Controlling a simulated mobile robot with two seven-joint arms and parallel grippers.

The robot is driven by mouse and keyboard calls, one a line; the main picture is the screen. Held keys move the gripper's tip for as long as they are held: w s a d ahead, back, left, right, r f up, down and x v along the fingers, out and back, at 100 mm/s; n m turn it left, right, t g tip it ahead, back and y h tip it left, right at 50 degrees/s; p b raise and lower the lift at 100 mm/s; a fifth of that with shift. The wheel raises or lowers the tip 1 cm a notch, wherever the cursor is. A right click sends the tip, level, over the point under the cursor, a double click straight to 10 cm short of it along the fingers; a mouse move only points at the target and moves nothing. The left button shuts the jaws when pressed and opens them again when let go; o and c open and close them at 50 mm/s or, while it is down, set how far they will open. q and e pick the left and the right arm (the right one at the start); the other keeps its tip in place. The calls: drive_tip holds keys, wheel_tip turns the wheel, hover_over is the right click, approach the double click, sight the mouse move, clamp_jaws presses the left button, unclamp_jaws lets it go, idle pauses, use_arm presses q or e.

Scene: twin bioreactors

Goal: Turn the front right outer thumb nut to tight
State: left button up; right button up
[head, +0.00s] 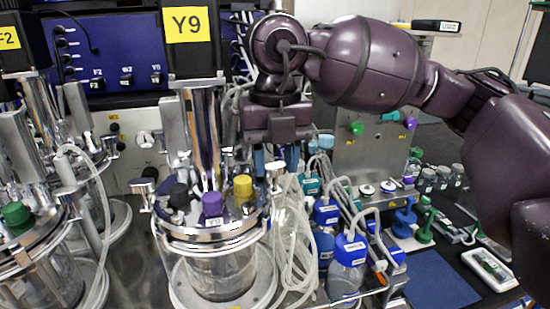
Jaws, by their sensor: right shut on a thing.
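The bioreactor labelled Y9 (222,275) stands left of centre, a glass vessel with a shiny metal lid (222,224). The front right outer thumb nut (275,174) is a small metal knob at the right edge of this lid. My right gripper (276,161) points down over it, with its blue fingertips on either side. The gripper is shut on the nut, and the fingers partly hide it. My left gripper is not in view.
Purple (212,204), yellow (243,187) and black caps stand on the lid, close to the gripper. Clear tubing (295,245) and blue-capped bottles (348,258) crowd the right side. A second bioreactor (45,275) stands at left.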

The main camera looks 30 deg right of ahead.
sight(275, 165)
drive_tip(key=shift+r, duration=0.15)
drive_tip(key=o, duration=0.9)
wheel_tip(275, 165, up, 11)
drive_tip(key=shift+f, duration=0.2)
idle(0.6)
